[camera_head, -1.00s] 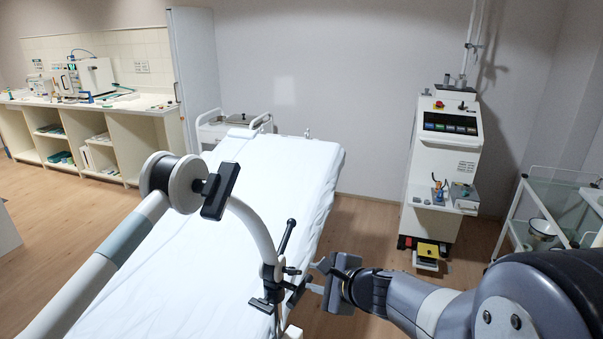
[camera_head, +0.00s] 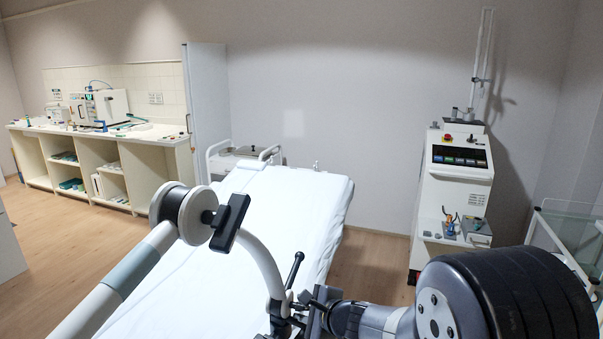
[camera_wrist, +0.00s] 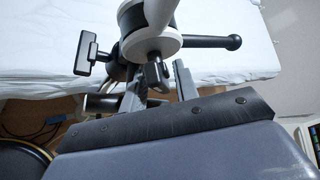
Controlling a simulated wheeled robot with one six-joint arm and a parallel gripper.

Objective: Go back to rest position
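My gripper (camera_head: 314,316) is low in the head view, beside the couch's right edge and close to the clamp at the foot of a curved white bar (camera_head: 262,262). In the wrist view my gripper (camera_wrist: 160,82) shows two grey fingers spread apart. A black knob (camera_wrist: 155,74) of the clamp appears between or just beyond the fingertips; I cannot tell if they touch it. A black lever (camera_head: 294,270) stands up at the clamp, and it also shows in the wrist view (camera_wrist: 212,42). The couch (camera_head: 290,205) is covered by a white sheet.
A large round joint (camera_head: 191,214) with a black handle (camera_head: 230,222) stands over the couch's left side. A white machine with a screen (camera_head: 455,185) is at the back right. A glass trolley (camera_head: 570,225) is at the right edge. A counter (camera_head: 100,135) lines the left wall.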

